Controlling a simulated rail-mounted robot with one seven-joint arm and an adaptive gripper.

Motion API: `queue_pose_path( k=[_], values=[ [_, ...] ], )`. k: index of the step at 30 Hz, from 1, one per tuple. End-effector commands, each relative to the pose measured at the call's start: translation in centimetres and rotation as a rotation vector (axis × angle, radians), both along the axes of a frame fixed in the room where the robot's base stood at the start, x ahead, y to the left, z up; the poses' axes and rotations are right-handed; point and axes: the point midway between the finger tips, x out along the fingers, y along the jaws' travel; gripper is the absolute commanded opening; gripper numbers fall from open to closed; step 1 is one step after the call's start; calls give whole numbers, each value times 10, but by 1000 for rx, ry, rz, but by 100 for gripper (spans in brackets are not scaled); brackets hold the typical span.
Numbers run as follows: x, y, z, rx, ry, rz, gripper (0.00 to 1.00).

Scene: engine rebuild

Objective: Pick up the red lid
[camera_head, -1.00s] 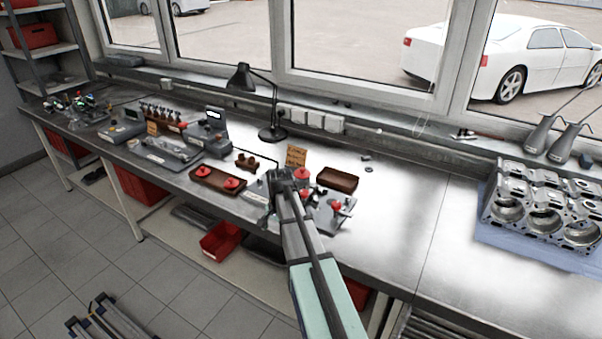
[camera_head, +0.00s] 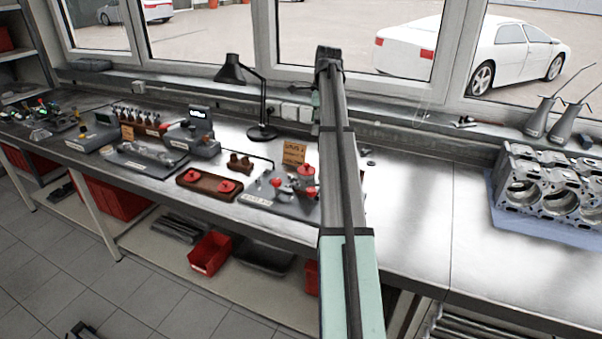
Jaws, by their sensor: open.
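Several small red parts that could be the red lid show on the bench. Two red lid-like pieces, a left one (camera_head: 189,177) and a right one (camera_head: 227,187), lie in a brown tray (camera_head: 208,196). Another red top (camera_head: 306,169) sits on a grey canister at the fixture plate (camera_head: 262,197), left of my arm. My gripper (camera_head: 328,52) is raised high, in front of the window, well above and apart from these red pieces. It is open; no object shows in it. My arm hides part of the bench right of the fixture.
A black desk lamp (camera_head: 233,72) stands at the back of the bench. A cardboard sign (camera_head: 294,153) stands behind the fixture. An engine block (camera_head: 545,190) sits on the right. The bench between my arm and the block is clear. A red bin (camera_head: 210,254) is below.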

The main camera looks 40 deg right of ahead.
Motion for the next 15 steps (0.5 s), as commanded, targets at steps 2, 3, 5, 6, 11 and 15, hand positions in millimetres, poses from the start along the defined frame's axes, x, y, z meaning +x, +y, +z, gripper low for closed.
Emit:
queue_pose_path(
  k=[2,3,5,6,11,15],
  values=[
    [0,4,-12,1,1,1,98],
    [0,5,-20,1,3,2,98],
    [1,6,-32,0,2,2,98],
    [2,7,-40,0,2,3,98],
    [6,11,-71,0,2,3,98],
    [8,13,-92,0,1,3,98]
  ],
)
